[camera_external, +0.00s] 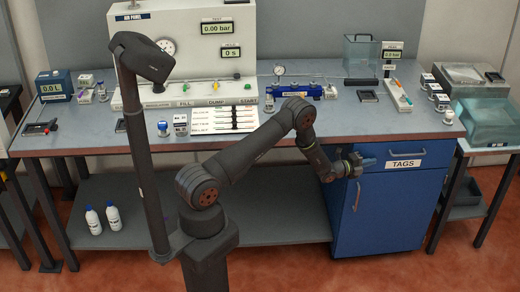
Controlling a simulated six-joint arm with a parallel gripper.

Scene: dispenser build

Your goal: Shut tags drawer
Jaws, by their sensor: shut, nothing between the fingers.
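The tags drawer (420,153) is at the top of the blue cabinet under the right part of the bench. Its front carries a white TAGS label (403,163). The drawer front looks close to flush with the cabinet, but I cannot tell whether a small gap is left. My gripper (369,162) is shut and empty, at the left part of the drawer front, left of the label. It hides that part of the front. I cannot tell whether the fingertips touch it.
Below the drawer is a blue cabinet door (385,215) with a vertical handle (357,196). The bench top (330,125) overhangs above my gripper, with a tray of pens (398,96) and small bottles on it. A side table with a teal bin (488,120) stands at right.

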